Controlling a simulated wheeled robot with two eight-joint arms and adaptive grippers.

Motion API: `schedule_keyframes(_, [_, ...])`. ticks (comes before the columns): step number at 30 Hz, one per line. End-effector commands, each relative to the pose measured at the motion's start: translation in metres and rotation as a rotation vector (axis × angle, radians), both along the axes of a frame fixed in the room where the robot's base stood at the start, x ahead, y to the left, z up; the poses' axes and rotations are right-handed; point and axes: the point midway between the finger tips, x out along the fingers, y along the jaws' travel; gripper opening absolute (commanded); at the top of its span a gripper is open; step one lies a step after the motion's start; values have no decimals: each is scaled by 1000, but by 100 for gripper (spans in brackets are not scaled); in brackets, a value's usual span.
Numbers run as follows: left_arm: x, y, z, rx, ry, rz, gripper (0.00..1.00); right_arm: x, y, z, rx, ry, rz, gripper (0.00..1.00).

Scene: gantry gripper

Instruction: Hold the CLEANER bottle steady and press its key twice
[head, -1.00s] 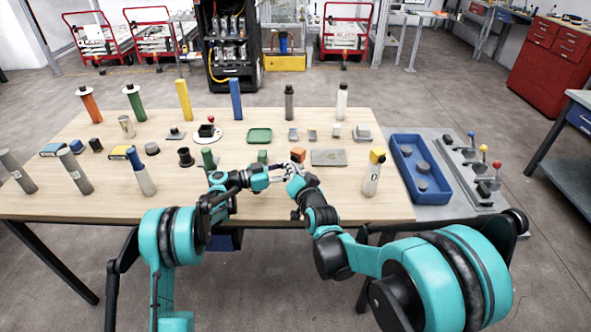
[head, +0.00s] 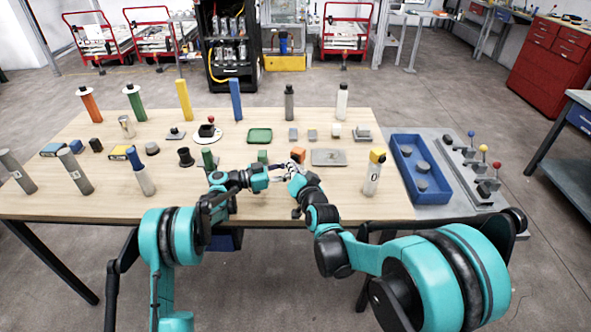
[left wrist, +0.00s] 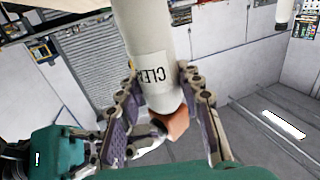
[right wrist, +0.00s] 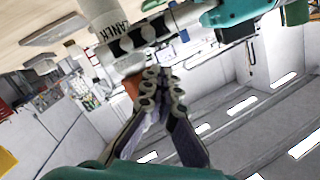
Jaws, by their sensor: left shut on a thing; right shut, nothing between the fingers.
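The CLEANER bottle is a pale cylinder (left wrist: 150,35) with a white lettered label, seen upside down in the left wrist view. Its orange-brown key (left wrist: 175,122) is at the bottle's end there. My left gripper (left wrist: 155,100) is shut around the bottle, one finger on each side. In the right wrist view the bottle (right wrist: 103,18) is between the left fingers. My right gripper (right wrist: 160,78) is shut and empty, with its tips close to the orange key (right wrist: 131,86); contact is unclear. In the head view both grippers meet near the table's front, and the arms mostly hide the bottle.
A white bottle with a yellow and black top (head: 373,174) stands right of my right arm. A grey plate (head: 328,157) and a green tray (head: 260,135) lie behind. A blue bin (head: 402,170) and levers are at the right. Several bottles stand at the left.

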Motion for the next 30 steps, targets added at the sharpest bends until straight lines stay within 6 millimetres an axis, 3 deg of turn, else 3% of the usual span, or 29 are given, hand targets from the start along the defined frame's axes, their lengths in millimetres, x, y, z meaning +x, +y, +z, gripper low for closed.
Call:
schedule_keyframes(12, [-1,0,0,0,-1,-2,0,3,-2,1,-1,-2,-1,0])
schedule_keyframes(30, [0,0,0,0,0,-1,0,-10,5,1,-1,-1,1,0])
